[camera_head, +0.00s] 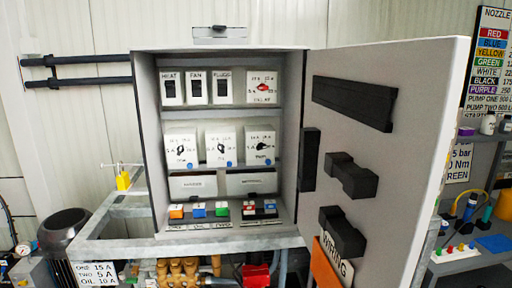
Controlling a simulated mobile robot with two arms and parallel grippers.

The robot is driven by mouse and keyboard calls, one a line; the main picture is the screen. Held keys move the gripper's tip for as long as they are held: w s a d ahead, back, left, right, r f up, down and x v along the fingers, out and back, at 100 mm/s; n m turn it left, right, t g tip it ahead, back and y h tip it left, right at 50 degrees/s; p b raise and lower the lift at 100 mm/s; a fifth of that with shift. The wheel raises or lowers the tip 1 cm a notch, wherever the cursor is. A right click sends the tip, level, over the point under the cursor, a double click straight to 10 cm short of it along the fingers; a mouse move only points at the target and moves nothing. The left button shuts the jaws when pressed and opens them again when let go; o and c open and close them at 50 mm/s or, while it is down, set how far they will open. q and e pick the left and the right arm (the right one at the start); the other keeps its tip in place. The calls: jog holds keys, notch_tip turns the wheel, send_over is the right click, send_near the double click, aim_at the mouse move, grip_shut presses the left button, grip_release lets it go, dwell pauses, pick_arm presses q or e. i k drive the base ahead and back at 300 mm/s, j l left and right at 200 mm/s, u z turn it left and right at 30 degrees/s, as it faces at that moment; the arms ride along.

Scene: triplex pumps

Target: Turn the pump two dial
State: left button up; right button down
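The open grey control cabinet (147,125) stands in the middle of the camera_head view. Its middle row holds three white dial panels with black knobs: a left dial (181,150), a middle dial (221,147) and a right dial (262,146). The labels under them are too small to read surely, so the pump two dial is probably the middle one. The middle knob is close to upright; its exact setting is unclear. A sign (93,274) at the lower left reads ONE 15 A, TWO 5 A, OIL 10 A. Neither gripper shows.
The cabinet door (410,150) is swung open to the right, with black blocks on its inner face. Switches (196,87) and a red dial (263,87) sit above the dials; coloured buttons (199,210) sit below. A grey frame (100,235) runs beneath the cabinet.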

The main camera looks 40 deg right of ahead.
aim_at(261, 146)
jog(key=i+j+z, duration=0.15)
jog(key=z, duration=1.15)
